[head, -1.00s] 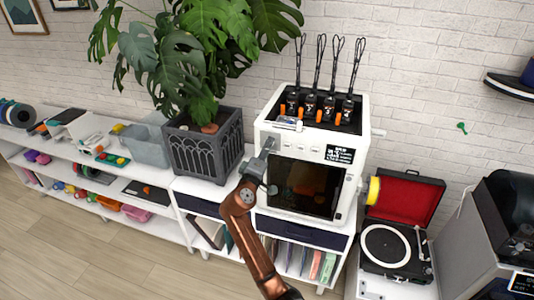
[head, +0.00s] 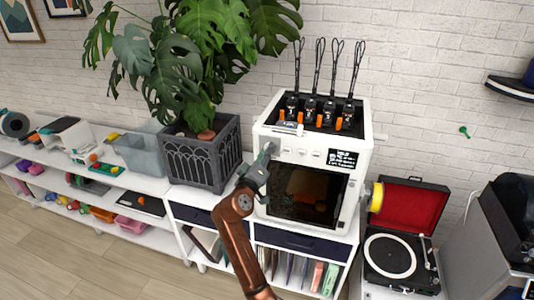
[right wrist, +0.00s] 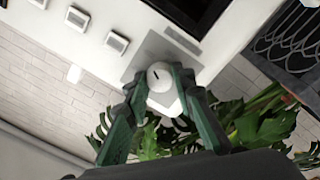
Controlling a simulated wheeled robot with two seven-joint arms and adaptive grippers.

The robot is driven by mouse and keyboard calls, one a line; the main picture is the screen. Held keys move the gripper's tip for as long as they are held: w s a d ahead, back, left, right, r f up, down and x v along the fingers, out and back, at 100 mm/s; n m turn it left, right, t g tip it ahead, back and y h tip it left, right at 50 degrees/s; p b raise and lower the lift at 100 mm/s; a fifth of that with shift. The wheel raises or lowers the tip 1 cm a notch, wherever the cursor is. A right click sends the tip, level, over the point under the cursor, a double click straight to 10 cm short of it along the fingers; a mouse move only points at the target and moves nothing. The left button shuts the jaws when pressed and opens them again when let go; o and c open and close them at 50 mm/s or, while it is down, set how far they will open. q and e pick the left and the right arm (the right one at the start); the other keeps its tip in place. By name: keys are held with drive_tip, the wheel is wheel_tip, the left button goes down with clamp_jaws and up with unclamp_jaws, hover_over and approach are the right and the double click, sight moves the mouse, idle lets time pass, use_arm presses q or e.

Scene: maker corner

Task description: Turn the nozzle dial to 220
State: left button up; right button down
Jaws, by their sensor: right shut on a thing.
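The white 3D printer (head: 267,132) stands on the low white shelf unit, with a small dark screen (head: 342,158) at the right of its front panel. The nozzle dial (right wrist: 160,76) is a round white knob with a dark pointer mark, on a grey plate in the right wrist view. My right gripper (right wrist: 163,92) is shut on the dial, one green finger on each side. In the head view my right gripper (head: 267,152) covers the dial at the panel's left end. The dial's numbers cannot be read. My left gripper is not in view.
Square white buttons (right wrist: 117,42) sit beside the dial. A dark planter (head: 203,160) with a large leafy plant stands close to the printer's left. A record player (head: 392,256) with a red-lined lid is at right. Open floor (head: 90,260) lies in front.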

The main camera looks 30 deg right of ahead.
drive_tip(key=shift+f, duration=0.1)
drive_tip(key=c, duration=1.6)
unclamp_jaws()
drive_tip(key=v, duration=1.2)
drive_tip(key=shift+w, duration=0.1)
